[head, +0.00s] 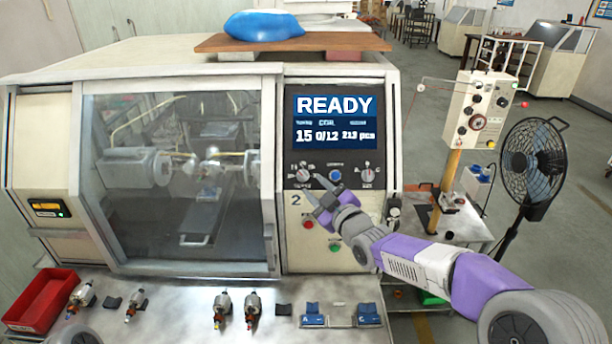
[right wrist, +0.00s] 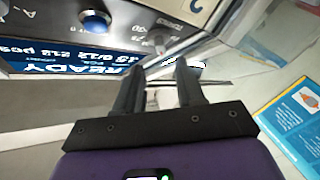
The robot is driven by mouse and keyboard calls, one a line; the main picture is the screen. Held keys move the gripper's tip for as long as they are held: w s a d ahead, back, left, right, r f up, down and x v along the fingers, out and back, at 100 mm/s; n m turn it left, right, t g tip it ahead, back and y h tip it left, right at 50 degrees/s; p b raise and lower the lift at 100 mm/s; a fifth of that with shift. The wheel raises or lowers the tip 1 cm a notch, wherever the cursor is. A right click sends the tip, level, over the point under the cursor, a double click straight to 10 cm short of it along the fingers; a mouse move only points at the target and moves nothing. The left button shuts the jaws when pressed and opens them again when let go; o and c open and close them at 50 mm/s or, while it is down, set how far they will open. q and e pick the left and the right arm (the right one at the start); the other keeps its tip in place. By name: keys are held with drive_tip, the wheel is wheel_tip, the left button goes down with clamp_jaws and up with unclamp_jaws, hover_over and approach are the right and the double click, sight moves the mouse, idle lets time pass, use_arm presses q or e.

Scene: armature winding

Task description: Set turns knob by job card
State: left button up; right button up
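The left knob (head: 303,176), with numbers around it, sits below the display on the machine's panel. A similar right knob (head: 368,176) is at the other side of a blue button (head: 336,175). The display (head: 336,118) reads READY, 15, 0/12 and 213 pcs. My right gripper (head: 314,189) is open just below and right of the left knob. In the right wrist view, its fingers (right wrist: 157,78) stand apart with nothing between them, and the left knob (right wrist: 160,42) lies beyond the gap. Any contact cannot be told. No job card is clearly readable. My left gripper is not in view.
Red (head: 308,224) and green (head: 335,247) buttons sit under the gripper. A glass door (head: 180,245) is left of the panel. The front ledge holds a red bin (head: 40,300), several armatures and blue blocks (head: 313,318). A fan (head: 533,165) stands at right.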

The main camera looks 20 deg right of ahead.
sight(303, 176)
drive_tip(key=shift+p+x, duration=0.7)
drive_tip(key=shift+x, duration=1.95)
drive_tip(key=shift+f, duration=0.1)
drive_tip(key=shift+w, duration=0.1)
clamp_jaws()
drive_tip(key=m+h+b, duration=0.1)
drive_tip(key=b, duration=0.1)
drive_tip(key=m+t+h+b, duration=0.1)
drive_tip(key=b, duration=0.2)
drive_tip(key=m+b, duration=0.2)
drive_tip(key=shift+a+f+t+h+b, duration=0.3)
drive_tip(key=shift+f+h, duration=0.1)
drive_tip(key=shift+m+h, duration=0.3)
drive_tip(key=shift+m, duration=0.2)
drive_tip(key=shift+a+r+m+t+h+b, duration=0.15)
drive_tip(key=shift+m+t+h+b, duration=0.3)
drive_tip(key=shift+m+h, duration=0.6)
drive_tip(key=shift+a+m+g+h, duration=0.1)
drive_tip(key=shift+m+g+h, duration=0.15)
drive_tip(key=shift+m+h, duration=1.95)
drive_tip(key=shift+m, duration=0.75)
